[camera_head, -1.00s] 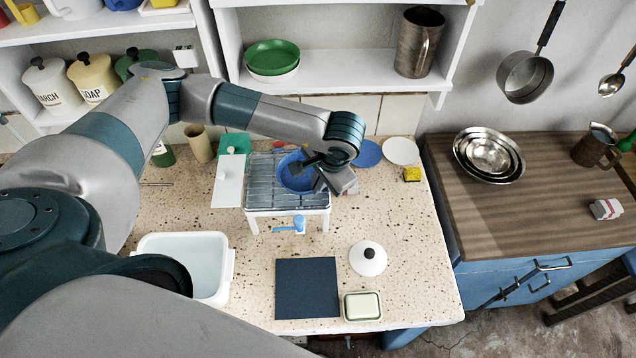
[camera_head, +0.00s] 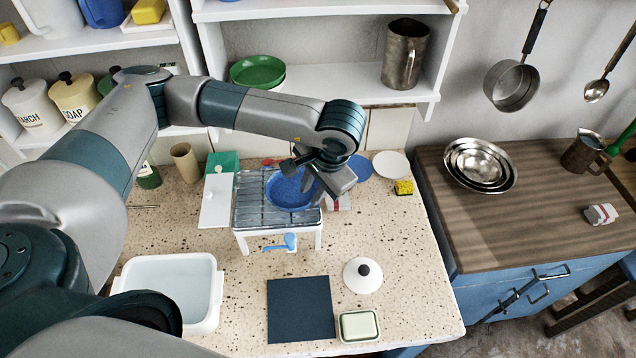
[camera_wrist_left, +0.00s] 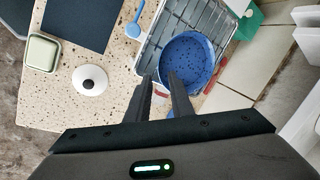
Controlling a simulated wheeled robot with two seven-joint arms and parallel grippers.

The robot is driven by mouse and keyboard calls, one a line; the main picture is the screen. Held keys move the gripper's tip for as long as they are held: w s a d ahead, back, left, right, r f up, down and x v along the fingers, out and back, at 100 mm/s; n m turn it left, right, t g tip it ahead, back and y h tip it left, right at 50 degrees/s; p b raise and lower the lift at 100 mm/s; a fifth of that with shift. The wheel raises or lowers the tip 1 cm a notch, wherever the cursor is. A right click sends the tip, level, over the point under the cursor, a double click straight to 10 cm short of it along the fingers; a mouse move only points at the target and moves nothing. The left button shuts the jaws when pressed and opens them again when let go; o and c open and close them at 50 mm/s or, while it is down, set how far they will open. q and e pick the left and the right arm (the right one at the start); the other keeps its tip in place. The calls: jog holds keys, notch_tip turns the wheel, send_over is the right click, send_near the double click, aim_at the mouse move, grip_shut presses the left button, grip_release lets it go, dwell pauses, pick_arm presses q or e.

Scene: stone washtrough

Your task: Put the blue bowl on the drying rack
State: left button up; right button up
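The blue bowl (camera_head: 290,190) sits on the right part of the drying rack (camera_head: 252,213), a wire grid on a white frame with legs. In the left wrist view the bowl (camera_wrist_left: 187,62) rests on the wires of the rack (camera_wrist_left: 160,42), its speckled inside facing up. My left gripper (camera_head: 301,175) is over the bowl's back right edge. In the left wrist view its two fingers (camera_wrist_left: 160,78) are apart, with the near rim of the bowl showing just beyond and between the tips. Whether they touch the rim is unclear. My right gripper is not in view.
A white basin (camera_head: 168,265), dark mat (camera_head: 301,309), soap dish (camera_head: 359,326) and white lid (camera_head: 362,275) stand in front. A blue brush (camera_head: 281,243) is at the rack's front. A yellow sponge (camera_head: 403,187) lies right. A shelf (camera_head: 320,92) hangs behind.

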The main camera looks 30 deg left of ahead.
pick_arm(q)
jog(key=b+v, duration=0.2)
jog(key=v, duration=0.4)
jog(key=shift+r, duration=0.2)
jog(key=shift+s, duration=0.1)
dwell(1.2)
